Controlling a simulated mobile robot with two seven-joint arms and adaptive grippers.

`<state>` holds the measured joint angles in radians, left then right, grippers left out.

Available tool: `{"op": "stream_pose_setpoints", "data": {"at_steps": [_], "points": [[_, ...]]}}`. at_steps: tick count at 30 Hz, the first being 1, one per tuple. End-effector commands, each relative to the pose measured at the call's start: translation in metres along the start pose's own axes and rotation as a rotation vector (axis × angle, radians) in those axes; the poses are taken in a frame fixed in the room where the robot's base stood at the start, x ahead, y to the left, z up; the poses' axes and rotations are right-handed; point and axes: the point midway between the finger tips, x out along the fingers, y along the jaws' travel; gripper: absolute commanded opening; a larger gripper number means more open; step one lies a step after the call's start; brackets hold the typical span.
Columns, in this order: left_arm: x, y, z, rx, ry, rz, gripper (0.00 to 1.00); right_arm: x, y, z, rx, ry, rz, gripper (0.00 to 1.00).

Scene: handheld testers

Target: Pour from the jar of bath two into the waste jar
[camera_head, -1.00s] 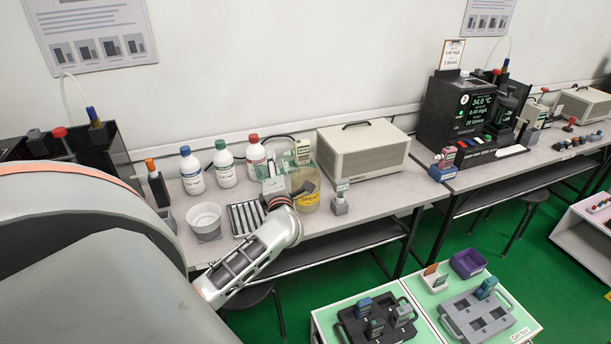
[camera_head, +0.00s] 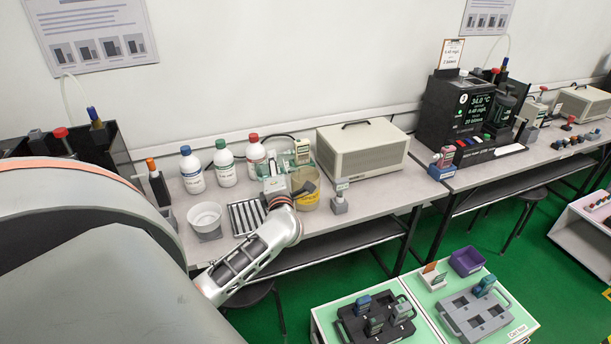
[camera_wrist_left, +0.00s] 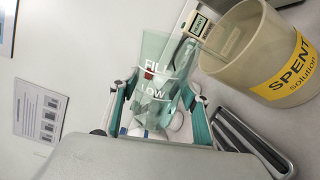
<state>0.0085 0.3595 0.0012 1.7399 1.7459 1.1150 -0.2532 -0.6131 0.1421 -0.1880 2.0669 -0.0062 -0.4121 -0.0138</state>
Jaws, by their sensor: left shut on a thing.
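My left gripper (camera_head: 278,188) is shut on a clear, greenish glass jar with FILL and LOW marks (camera_wrist_left: 155,68), the bath jar in hand. In the left wrist view it leans toward the waste jar, though its mouth and any liquid are hard to make out. The waste jar (camera_head: 308,200) is wide, beige and open, just right of the gripper on the bench. In the left wrist view the waste jar (camera_wrist_left: 245,62) stands at the upper right with a yellow SPENT solution label. My right gripper is not in view.
Three capped bottles (camera_head: 225,170) stand behind, with a white bowl (camera_head: 205,215) at left. A slotted rack (camera_head: 245,218) lies beside the gripper. A beige box (camera_head: 365,150) and a small grey stand (camera_head: 339,200) are on the right. A small display device (camera_head: 302,150) stands behind the waste jar.

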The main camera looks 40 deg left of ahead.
Motion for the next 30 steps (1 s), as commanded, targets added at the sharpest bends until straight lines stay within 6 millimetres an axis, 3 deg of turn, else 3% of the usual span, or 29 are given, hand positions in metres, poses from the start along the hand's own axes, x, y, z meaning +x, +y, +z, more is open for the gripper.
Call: {"op": "stream_pose_setpoints", "data": {"at_steps": [30], "points": [[0.0002,0.0039,0.0017,0.021,-0.001,0.003,0.10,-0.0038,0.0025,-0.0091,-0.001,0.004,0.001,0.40]]}}
